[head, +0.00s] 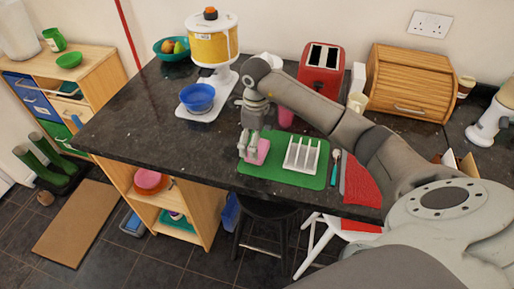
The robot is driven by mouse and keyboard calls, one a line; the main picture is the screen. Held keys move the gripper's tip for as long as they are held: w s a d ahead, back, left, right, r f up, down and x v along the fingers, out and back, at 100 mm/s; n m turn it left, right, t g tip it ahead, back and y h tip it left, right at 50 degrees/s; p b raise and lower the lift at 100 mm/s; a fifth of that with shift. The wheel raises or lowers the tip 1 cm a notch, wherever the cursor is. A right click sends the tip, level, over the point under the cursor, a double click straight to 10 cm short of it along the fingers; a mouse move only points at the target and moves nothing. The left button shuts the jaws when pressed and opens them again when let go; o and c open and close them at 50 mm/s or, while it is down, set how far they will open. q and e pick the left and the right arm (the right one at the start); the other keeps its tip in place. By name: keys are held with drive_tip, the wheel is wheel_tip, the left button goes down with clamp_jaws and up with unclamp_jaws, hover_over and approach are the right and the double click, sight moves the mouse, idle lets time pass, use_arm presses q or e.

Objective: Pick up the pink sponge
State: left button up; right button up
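The pink sponge (263,151) is on or just above the left part of a green mat (270,170) on the dark counter. My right gripper (248,152) points down at the sponge's left end, and its fingers overlap the sponge in the picture. The fingers hide part of the sponge. I cannot tell whether they are closed on it or only beside it. My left gripper is not in view.
A white slotted rack (302,155) stands on the mat, right of the sponge. A teal-handled utensil (334,168) and a red cloth (360,182) lie further right. A blue bowl (197,97) sits under a yellow dispenser (210,48). The counter's left part is clear.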

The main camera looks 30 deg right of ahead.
sight(263, 146)
drive_tip(key=shift+d+f+p, duration=0.15)
drive_tip(key=shift+f+p, duration=0.35)
drive_tip(key=shift+f, duration=1.25)
drive_tip(key=c, duration=0.7)
